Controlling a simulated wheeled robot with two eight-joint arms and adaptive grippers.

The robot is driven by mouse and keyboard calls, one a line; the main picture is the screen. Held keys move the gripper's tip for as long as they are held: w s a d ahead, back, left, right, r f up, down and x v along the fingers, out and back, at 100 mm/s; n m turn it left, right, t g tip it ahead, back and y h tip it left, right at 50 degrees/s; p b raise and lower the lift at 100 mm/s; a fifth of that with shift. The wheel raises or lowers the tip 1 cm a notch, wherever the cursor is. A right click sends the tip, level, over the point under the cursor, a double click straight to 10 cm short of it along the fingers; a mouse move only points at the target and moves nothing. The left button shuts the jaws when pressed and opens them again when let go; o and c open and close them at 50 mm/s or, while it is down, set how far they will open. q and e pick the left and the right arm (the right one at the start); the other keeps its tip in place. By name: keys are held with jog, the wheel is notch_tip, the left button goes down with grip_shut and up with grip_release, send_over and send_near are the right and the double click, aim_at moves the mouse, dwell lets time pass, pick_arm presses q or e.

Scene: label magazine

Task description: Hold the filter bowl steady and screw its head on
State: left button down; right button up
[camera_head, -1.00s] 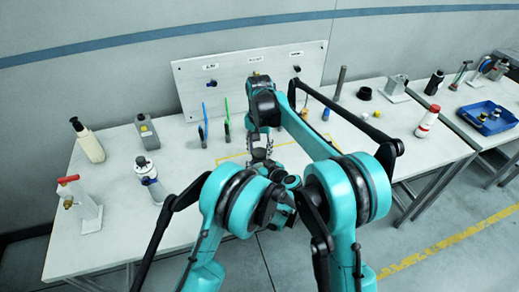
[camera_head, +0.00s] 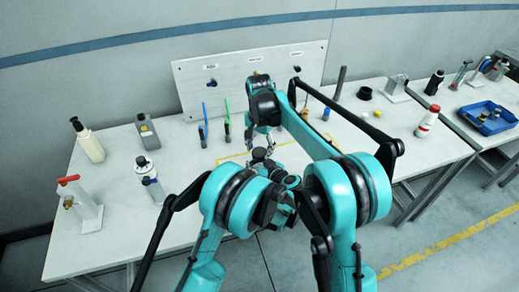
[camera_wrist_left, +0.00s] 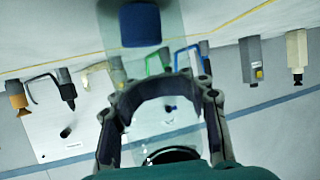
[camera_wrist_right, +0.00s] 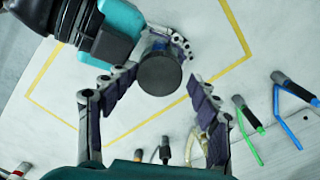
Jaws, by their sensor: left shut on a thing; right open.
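The filter bowl (camera_wrist_left: 150,60) is clear with a blue end (camera_wrist_left: 140,25). My left gripper (camera_wrist_left: 160,95) is shut around it in the left wrist view. The dark round filter head (camera_wrist_right: 159,74) sits at the bowl's top, in line with it as far as I can see; the thread is hidden. The head also shows in the head view (camera_head: 258,154). My right gripper (camera_wrist_right: 161,78) is open, its fingers on either side of the head and apart from it. In the head view it hangs just above the head (camera_head: 268,142). My left arm hides most of the bowl there.
A yellow outline (camera_head: 228,160) marks the table under the grippers. A white panel (camera_head: 235,75) stands behind, with blue and green handled tools (camera_head: 226,125) before it. Bottles (camera_head: 88,141) and a red-handled valve stand (camera_head: 90,207) are at left. A blue tray (camera_head: 488,117) is far right.

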jog(key=shift+r, duration=2.2)
jog(key=shift+c, duration=0.3)
jog(key=n, duration=0.4)
jog(key=shift+r, duration=0.4)
jog(key=n, duration=0.4)
jog(key=shift+r+n, duration=0.4)
jog(key=n, duration=0.4)
jog(key=shift+r+n, duration=0.3)
jog(key=shift+r, duration=0.1)
jog(key=n, duration=0.3)
jog(key=r+n, duration=0.1)
jog(key=n, duration=0.2)
